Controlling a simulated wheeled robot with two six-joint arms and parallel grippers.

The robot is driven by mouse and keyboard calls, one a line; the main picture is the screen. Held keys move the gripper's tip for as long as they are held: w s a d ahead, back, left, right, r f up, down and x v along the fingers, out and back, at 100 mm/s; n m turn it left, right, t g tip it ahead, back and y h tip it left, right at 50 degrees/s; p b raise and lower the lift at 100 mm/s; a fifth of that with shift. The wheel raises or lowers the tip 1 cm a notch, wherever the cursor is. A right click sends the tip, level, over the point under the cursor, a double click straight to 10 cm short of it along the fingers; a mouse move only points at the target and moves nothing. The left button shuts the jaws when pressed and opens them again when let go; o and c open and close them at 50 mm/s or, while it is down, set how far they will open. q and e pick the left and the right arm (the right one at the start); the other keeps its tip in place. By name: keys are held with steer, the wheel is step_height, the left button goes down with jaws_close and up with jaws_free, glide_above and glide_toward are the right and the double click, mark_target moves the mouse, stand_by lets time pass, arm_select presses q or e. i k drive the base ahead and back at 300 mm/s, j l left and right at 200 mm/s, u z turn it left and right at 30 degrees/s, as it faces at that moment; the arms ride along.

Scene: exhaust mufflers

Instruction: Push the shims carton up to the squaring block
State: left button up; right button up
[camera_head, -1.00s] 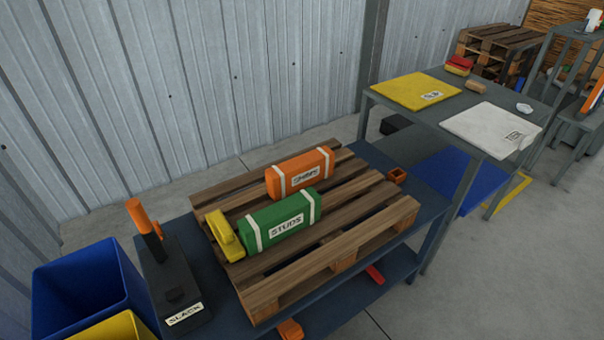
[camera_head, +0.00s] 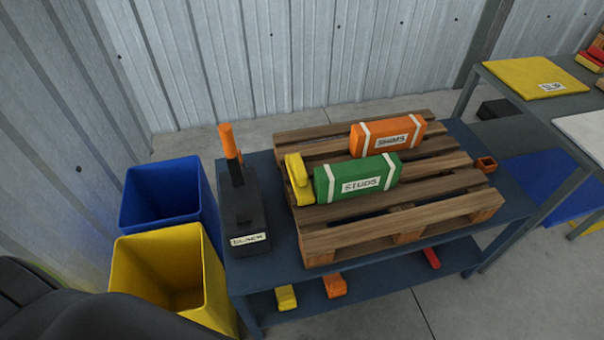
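The orange shims carton (camera_head: 387,136) lies on its long side on the wooden pallet, toward the back. It has white straps and a label reading SHIMS. The green STUDS carton (camera_head: 357,179) lies in front of it and a little left, hiding part of its lower front. A yellow block (camera_head: 298,180), which looks like the squaring block, sits at the pallet's left edge, beside the green carton's left end. The orange carton is apart from the yellow block, to its right and farther back. Neither of my grippers is in view.
The pallet (camera_head: 415,217) rests on a dark blue table (camera_head: 284,247). A black SLACK box (camera_head: 243,212) with an orange-handled lever stands left of it. Blue (camera_head: 160,190) and yellow (camera_head: 172,265) bins stand at left.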

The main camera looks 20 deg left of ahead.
mark_target(394, 134)
steer(key=i+l, duration=0.1)
steer(key=l, duration=0.4)
steer(key=i+l, duration=0.1)
steer(key=l, duration=0.4)
steer(key=i+l, duration=0.1)
steer(key=l, duration=0.4)
steer(key=i+l, duration=0.1)
steer(key=l, duration=0.35)
steer(key=i+l, duration=0.1)
steer(key=l, duration=0.4)
steer(key=u, duration=0.05)
